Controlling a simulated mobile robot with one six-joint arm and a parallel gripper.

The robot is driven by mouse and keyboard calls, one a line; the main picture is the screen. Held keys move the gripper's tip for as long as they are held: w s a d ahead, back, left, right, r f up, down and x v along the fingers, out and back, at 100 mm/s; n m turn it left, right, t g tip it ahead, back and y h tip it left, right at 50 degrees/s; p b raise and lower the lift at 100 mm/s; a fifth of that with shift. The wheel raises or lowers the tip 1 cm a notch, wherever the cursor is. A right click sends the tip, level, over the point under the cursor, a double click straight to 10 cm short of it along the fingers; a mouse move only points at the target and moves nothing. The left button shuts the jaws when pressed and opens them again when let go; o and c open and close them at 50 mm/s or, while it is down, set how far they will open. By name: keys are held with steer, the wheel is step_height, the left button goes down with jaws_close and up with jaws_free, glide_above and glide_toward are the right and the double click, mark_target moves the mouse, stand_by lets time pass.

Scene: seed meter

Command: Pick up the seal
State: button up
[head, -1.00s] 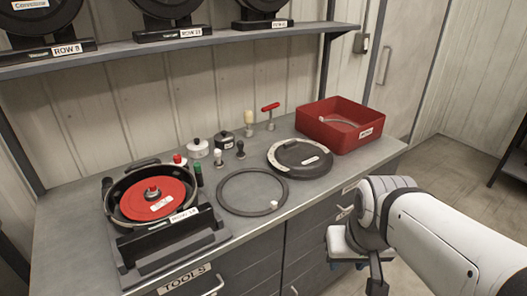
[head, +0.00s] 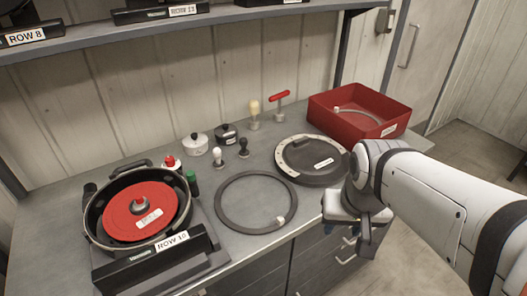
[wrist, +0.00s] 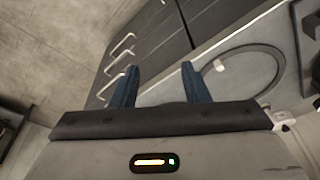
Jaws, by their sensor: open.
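The seal is a thin dark grey ring (head: 217,203) lying flat on the counter, with a small pale tab (head: 281,220) at its lower right. Part of the ring also shows in the wrist view (wrist: 243,47), right of my fingers, tab included. My gripper (wrist: 160,66) is open and empty, its two blue fingers apart. In the head view it hangs at the counter's front edge, right of the ring and apart from it. The fingertips are mostly hidden there by the wrist.
A black round lid (head: 311,172) lies right of the ring. Several small knobs and a red T-handle (head: 279,96) stand behind. A red bin (head: 350,98) holds a pale ring.

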steer(key=w+a+m+g+p, duration=0.1)
steer(key=w+a+m+p, duration=0.3)
steer(key=w+a, duration=0.15)
steer(key=m+g+p, duration=0.2)
steer(key=m+p, duration=0.2)
steer(key=m, duration=0.1)
glide_toward(281, 219)
steer(key=shift+s+a+f, duration=0.1)
steer(key=shift+s+f, duration=0.15)
steer(key=shift+s, duration=0.25)
steer(key=shift+m, duration=0.3)
steer(key=shift+w+f+p, duration=0.2)
steer(key=shift+f+p, duration=0.25)
steer(key=shift+f, duration=1.6)
steer(key=shift+w+f+p, duration=0.2)
steer(key=shift+f+p, duration=0.25)
steer(key=shift+f, duration=1.65)
steer(key=shift+c, duration=0.4)
jaws_close()
